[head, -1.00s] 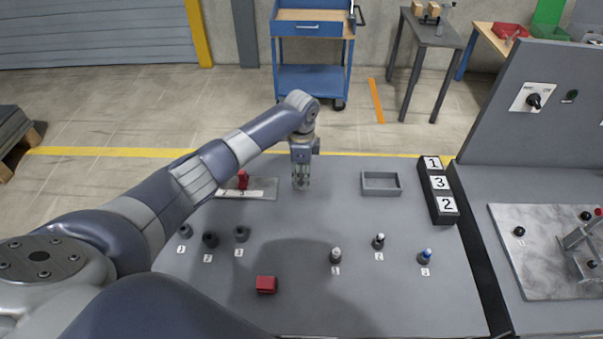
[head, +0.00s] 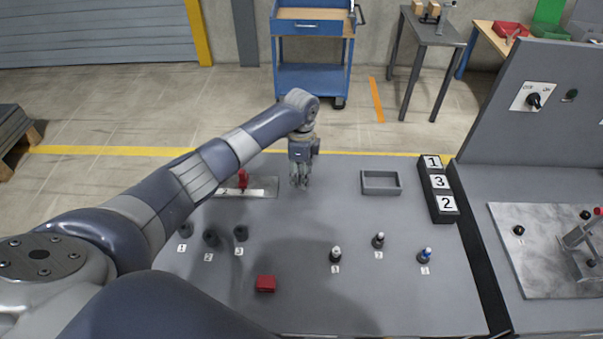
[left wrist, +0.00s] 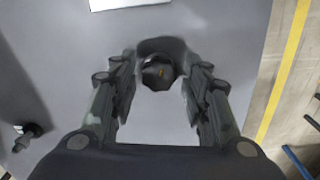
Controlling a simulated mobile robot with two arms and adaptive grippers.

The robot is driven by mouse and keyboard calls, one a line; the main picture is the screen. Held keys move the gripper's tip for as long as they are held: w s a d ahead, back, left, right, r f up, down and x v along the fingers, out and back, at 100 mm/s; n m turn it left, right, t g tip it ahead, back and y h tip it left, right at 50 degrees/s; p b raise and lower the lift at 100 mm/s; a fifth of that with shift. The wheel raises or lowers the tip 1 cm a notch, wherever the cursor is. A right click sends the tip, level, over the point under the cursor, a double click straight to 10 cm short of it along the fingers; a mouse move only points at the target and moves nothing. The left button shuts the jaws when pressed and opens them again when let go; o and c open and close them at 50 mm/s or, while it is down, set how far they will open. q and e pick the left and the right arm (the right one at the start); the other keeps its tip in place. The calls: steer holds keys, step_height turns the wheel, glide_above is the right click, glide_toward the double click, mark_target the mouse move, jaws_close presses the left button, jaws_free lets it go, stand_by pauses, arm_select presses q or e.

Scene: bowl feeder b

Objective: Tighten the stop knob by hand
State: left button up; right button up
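My left gripper (head: 300,182) is over the far middle of the grey table, pointing down. My right gripper is not in view.
A metal plate with a red part (head: 243,179) lies left of the gripper, a grey tray (head: 381,191) right. Numbered dark holders (head: 211,238), a red block (head: 265,284) and numbered pegs (head: 335,255) stand nearer. A tall panel (head: 540,125) rises at the right.

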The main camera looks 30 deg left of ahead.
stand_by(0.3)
arm_select(q)
step_height(320, 180, up, 12)
stand_by(0.5)
stand_by(0.4)
